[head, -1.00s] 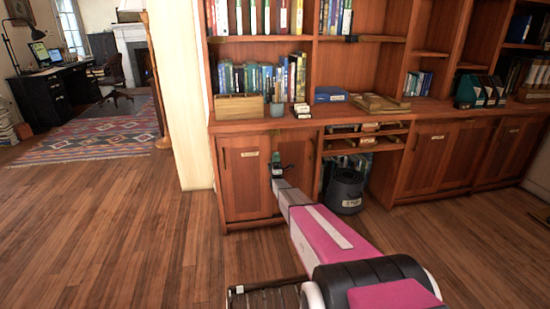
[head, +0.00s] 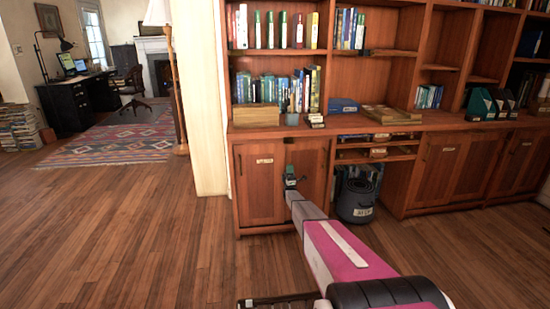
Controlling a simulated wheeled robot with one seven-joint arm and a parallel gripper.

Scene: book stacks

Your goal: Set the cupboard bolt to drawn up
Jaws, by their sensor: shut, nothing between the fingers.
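The low wooden cupboard (head: 258,190) stands below the shelves at the centre, with two doors that look closed. Its left door bears a small pale label (head: 264,161). My gripper (head: 289,170) is shut and empty, in front of the cupboard near the line where the two doors meet. I cannot tell whether it touches the doors. No bolt can be made out; my gripper and arm cover part of the doors, and the bolt's position cannot be read.
A wooden box (head: 255,117) and small items stand on the counter above. A dark bin (head: 355,199) stands in the open bay to the right. A pale wall edge (head: 207,120) is just left of the cupboard. The wooden floor (head: 120,235) at left is clear.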

